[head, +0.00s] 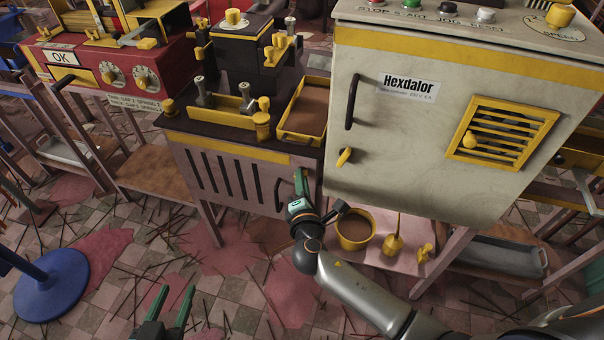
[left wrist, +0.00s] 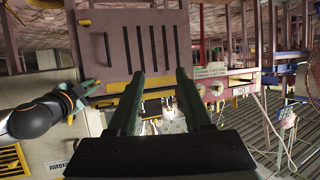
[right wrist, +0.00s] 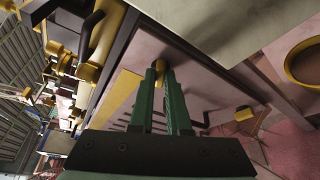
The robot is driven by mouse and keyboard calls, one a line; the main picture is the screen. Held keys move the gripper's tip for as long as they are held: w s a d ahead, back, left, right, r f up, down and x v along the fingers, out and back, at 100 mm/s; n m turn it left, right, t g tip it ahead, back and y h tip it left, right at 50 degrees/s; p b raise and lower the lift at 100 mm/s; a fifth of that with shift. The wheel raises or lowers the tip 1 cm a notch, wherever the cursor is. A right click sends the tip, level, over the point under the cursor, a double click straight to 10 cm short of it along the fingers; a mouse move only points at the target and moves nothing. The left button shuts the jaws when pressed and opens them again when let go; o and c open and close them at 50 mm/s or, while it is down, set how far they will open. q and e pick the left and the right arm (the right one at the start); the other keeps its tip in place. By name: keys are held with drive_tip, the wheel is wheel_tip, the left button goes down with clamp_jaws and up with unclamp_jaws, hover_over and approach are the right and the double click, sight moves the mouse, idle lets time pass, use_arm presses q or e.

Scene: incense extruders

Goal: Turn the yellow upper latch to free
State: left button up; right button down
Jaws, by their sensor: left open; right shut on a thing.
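My right gripper (head: 301,181) is at the upper right part of the slotted pink panel (head: 232,180), below the dark worktop. In the right wrist view its green fingers (right wrist: 160,76) are closed on a small yellow latch (right wrist: 158,41), the upper one on the panel. The fingers hide part of the latch, so its exact angle is hard to tell. A second yellow latch (right wrist: 243,113) shows further along the panel. My left gripper (head: 170,308) is open and empty, low above the floor; its spread fingers also show in the left wrist view (left wrist: 160,75).
A grey Hexdalor cabinet (head: 440,130) stands close to the right of my right gripper. A yellow bucket (head: 355,230) is on the low shelf beside my right arm. A dark bar handle (head: 279,195) is on the panel. Floor around my left gripper is open, with scattered sticks.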

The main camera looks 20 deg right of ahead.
use_arm(q)
drive_tip(key=s+f+g+p, duration=0.1)
drive_tip(key=s+f+g, duration=0.3)
drive_tip(key=s+f, duration=0.15)
drive_tip(key=shift+n, duration=0.4)
drive_tip(key=shift+w+d+r+p, duration=0.15)
drive_tip(key=shift+r+p, duration=1.1)
drive_tip(key=shift+p, duration=1.05)
drive_tip(key=shift+w+d+r+p, duration=0.1)
drive_tip(key=shift+r+p, duration=1.15)
drive_tip(key=shift+p, duration=1)
use_arm(e)
drive_tip(key=shift+w+a+r+n+g+h, duration=0.15)
drive_tip(key=shift+n+g+h, duration=0.5)
drive_tip(key=shift+n, duration=0.7)
drive_tip(key=shift+r+n+g+h, duration=0.15)
drive_tip(key=shift+n+g+h, duration=0.45)
drive_tip(key=shift+n, duration=0.75)
use_arm(q)
drive_tip(key=shift+s+a+y, duration=0.1)
drive_tip(key=shift+y, duration=0.2)
use_arm(e)
drive_tip(key=c, duration=0.9)
unclamp_jaws()
drive_tip(key=shift+y, duration=0.35)
